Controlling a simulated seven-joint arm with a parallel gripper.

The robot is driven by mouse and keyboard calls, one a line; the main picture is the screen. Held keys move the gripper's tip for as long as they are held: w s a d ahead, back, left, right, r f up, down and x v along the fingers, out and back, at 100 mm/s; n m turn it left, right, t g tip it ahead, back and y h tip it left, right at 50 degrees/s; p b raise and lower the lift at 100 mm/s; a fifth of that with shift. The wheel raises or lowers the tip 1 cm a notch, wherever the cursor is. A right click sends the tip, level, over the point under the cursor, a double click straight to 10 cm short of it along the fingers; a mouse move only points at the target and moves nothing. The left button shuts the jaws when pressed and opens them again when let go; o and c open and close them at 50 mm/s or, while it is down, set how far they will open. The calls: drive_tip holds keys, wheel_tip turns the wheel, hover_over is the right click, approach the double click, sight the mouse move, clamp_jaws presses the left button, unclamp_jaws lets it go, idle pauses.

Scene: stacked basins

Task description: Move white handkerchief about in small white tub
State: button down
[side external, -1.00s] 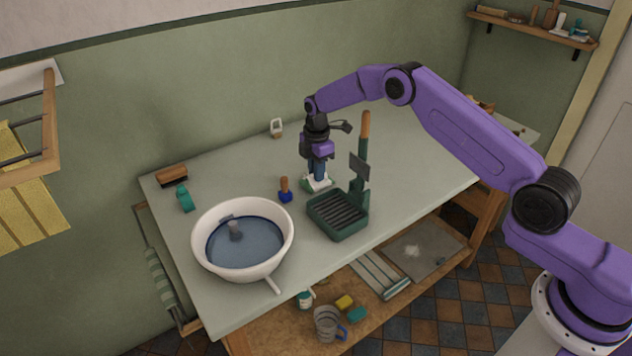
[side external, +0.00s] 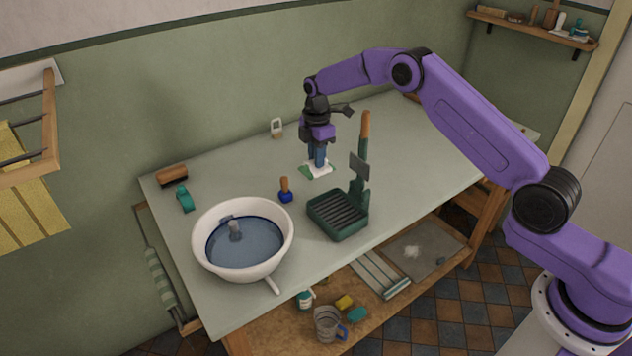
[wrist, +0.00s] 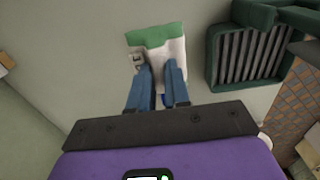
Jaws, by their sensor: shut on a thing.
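The white handkerchief with a green border (side external: 323,172) is in the grip of my gripper (side external: 318,164), over the middle of the table. In the wrist view the handkerchief (wrist: 168,52) spreads out beyond my blue fingers (wrist: 159,78), its green edge farthest away. I cannot tell whether its lower part touches the table. The white tub (side external: 208,254) stands on the table at the front left, apart from my gripper. Inside it show a dark blue rim, bluish water (side external: 245,253) and a small grey object (side external: 235,230).
A blue-based brush (side external: 285,192) stands between tub and gripper. A teal bottle (side external: 185,199) and a brown brush (side external: 172,175) are at the left. The table's back right is largely clear.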

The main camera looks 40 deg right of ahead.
idle(0.4)
wheel_tip(320, 180, up, 13)
drive_tip(key=s+a, duration=0.4)
drive_tip(key=a, duration=0.5)
drive_tip(key=s+a, duration=0.5)
drive_tip(key=a, duration=0.4)
drive_tip(key=s+a, duration=0.4)
drive_tip(key=a, duration=0.5)
drive_tip(key=shift+s+a+f, duration=0.1)
drive_tip(key=shift+f, duration=4.05)
drive_tip(key=shift+s+a+f, duration=0.1)
drive_tip(key=shift+f, duration=4)
drive_tip(key=shift+f, duration=0.5)
